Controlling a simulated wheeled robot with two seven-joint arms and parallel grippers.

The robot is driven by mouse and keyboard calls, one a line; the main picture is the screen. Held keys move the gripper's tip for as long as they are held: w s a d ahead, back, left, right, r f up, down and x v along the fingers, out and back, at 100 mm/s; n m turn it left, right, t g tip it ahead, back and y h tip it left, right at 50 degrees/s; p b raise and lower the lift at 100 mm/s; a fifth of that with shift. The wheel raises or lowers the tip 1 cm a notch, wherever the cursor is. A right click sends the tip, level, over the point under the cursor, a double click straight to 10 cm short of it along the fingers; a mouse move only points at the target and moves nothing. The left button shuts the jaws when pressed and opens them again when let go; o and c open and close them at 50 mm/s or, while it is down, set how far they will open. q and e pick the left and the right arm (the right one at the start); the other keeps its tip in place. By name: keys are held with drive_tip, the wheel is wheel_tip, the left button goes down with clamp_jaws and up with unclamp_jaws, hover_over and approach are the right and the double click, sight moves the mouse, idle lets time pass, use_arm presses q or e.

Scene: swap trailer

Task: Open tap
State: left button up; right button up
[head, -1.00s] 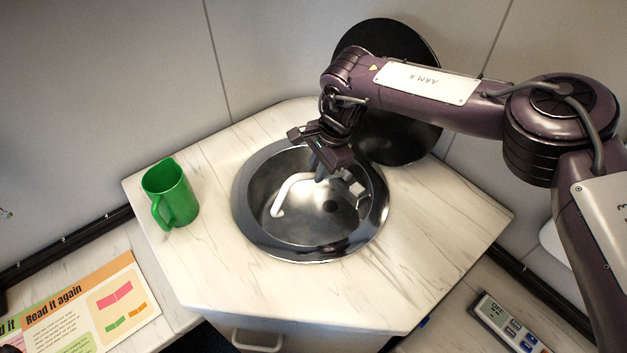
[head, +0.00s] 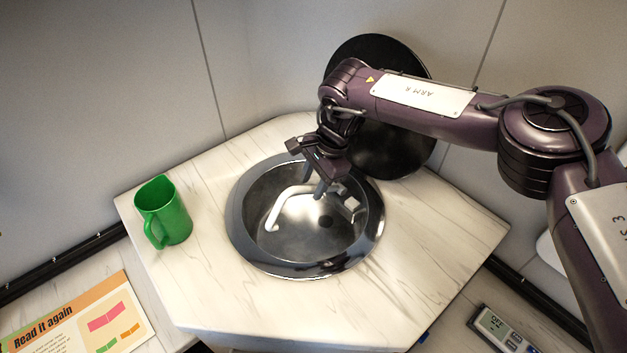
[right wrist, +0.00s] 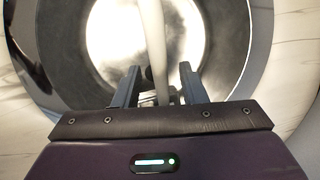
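The tap is a white curved spout (head: 285,200) over the round steel sink (head: 240,245), with a pale block-shaped part (head: 351,204) to its right. My right gripper (head: 313,190) is above the sink at the spout's rear end. In the right wrist view, the gripper (right wrist: 157,85) has its two dark fingers apart, with the white spout (right wrist: 154,45) running between them. I cannot tell whether the fingers touch it. The block-shaped part is mostly hidden in the wrist view. My left gripper is not in view.
A green mug (head: 165,212) stands on the marble-patterned counter (head: 290,310) left of the sink. A black round lid (head: 385,70) leans against the wall behind. A poster (head: 80,320) lies at lower left and a grey device with a display (head: 498,328) at lower right.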

drive_tip(key=shift+r, duration=0.1)
drive_tip(key=b+v, duration=0.2)
drive_tip(key=v, duration=0.5)
drive_tip(key=shift+r, duration=0.3)
drive_tip(key=shift+d, duration=0.15)
